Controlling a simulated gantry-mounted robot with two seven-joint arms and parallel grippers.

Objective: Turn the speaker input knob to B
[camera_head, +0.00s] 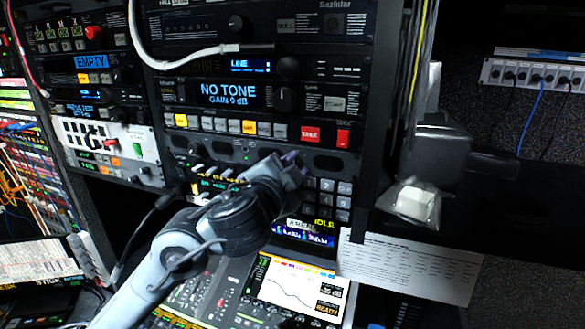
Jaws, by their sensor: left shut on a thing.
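The black speaker panel (222,147) is a low strip with dark oval openings, set below the row of lit buttons in the centre rack. My left gripper (291,160) reaches up from the lower left and is against this panel, right of its middle. Its fingers are shut on a small knob there, which I take to be the speaker input knob. The fingers hide the knob and its markings, so I cannot tell which letter it points to. My right gripper is not in view.
Above is a unit with a "NO TONE" display (232,94), a large black knob (285,98) and red buttons (311,134). A white cable (190,58) hangs across the rack. Right of my gripper is a grey keypad (329,193). Below are a lit screen (300,287) and a paper sheet (410,265).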

